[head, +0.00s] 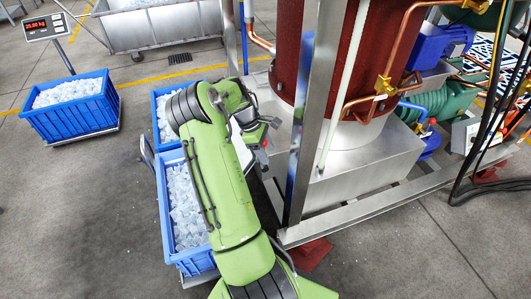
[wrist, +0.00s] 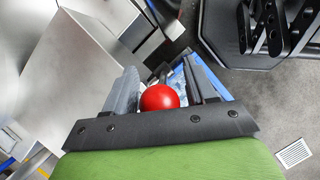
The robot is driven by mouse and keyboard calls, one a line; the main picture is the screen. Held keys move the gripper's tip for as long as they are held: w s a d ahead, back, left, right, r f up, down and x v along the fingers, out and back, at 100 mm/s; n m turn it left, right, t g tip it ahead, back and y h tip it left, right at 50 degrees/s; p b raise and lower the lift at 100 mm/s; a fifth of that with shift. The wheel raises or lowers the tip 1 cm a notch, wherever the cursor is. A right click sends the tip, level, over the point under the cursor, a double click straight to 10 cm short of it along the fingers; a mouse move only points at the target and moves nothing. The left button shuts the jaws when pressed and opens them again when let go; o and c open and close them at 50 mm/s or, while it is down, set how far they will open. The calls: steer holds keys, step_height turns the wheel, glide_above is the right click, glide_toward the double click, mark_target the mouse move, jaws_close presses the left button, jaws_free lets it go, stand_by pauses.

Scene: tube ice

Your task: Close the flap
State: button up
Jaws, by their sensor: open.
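A round red knob (wrist: 159,97) shows in the wrist view between the two fingers of my gripper (wrist: 160,70). The fingers stand apart on either side of it; I cannot tell whether either touches it. In the head view my green arm reaches over the blue crates, and its end is beside the machine's steel frame, mostly hidden by the arm itself. No flap can be clearly made out in either view; what the red knob is fixed to is hidden.
Ice-filled blue crates stand under my arm (head: 163,202) and at the left (head: 112,101). The steel machine base (head: 362,160) and an upright post (head: 303,120) are close on the right. A steel cart (head: 150,30) stands behind. Floor is free at front left.

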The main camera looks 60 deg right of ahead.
steer(key=shift+c, duration=0.5)
jaws_close()
steer(key=shift+w, duration=0.1)
steer(key=shift+w+a+f+m+g+h+p, duration=0.1)
steer(key=shift+w+a+f+g+h+p, duration=0.15)
steer(key=shift+w+a+g+h+p, duration=0.45)
steer(key=shift+w+a+f+m+g+h+p, duration=0.1)
steer(key=shift+w+a+f+g+h+p, duration=0.2)
steer(key=shift+w+a+g+h+p, duration=0.35)
steer(key=shift+w+a+f+m+g+h+p, duration=0.1)
steer(key=shift+w+a+f+g+h+p, duration=0.15)
steer(key=shift+w+a+g+h+p, duration=0.4)
